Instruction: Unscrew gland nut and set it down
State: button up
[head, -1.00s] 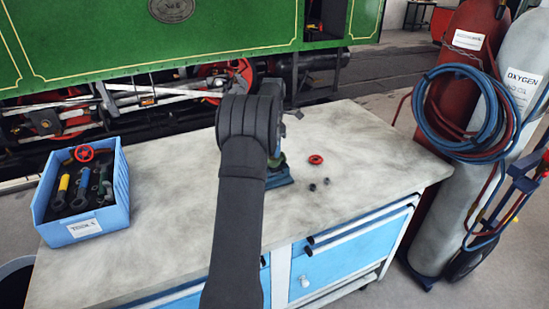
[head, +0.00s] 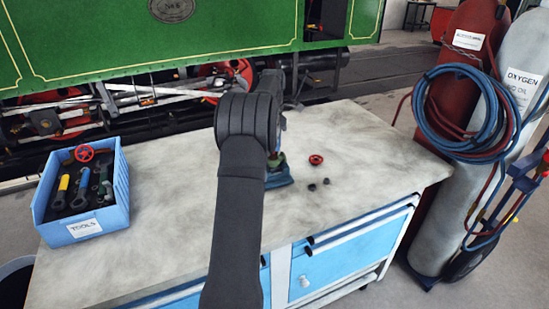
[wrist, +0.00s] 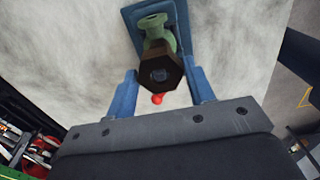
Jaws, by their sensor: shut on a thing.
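The gland nut (wrist: 147,66) is a dark brown hexagon in the middle of the wrist view. My gripper (wrist: 161,82) has its blue fingers on either side of it, shut on it. Behind the nut is the green valve body (wrist: 154,30), above a blue vise (wrist: 133,15) on the bench. Whether the nut is still threaded on the valve or just clear of it, I cannot tell. In the head view the vise (head: 279,179) shows beside my arm, which hides the nut and the fingertips.
A blue tool bin (head: 84,222) stands at the left. The bench between bin and arm is clear. Gas cylinders (head: 457,150) stand off its right end.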

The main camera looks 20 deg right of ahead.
jog(key=shift+r, duration=2.55)
jog(key=shift+s, duration=0.1)
jog(key=s+d+f, duration=0.2)
jog(key=s+f, duration=0.2)
jog(key=s, duration=0.7)
jog(key=s+d+f, duration=0.2)
jog(key=s+f, duration=0.2)
jog(key=s, duration=0.7)
send_over(286, 200)
notch_tip(286, 200, down, 7)
jog(key=shift+w+f, duration=0.1)
jog(key=shift+f, duration=1.95)
jog(key=o, duration=0.6)
jog(key=shift+f, duration=0.15)
jog(key=o, duration=0.4)
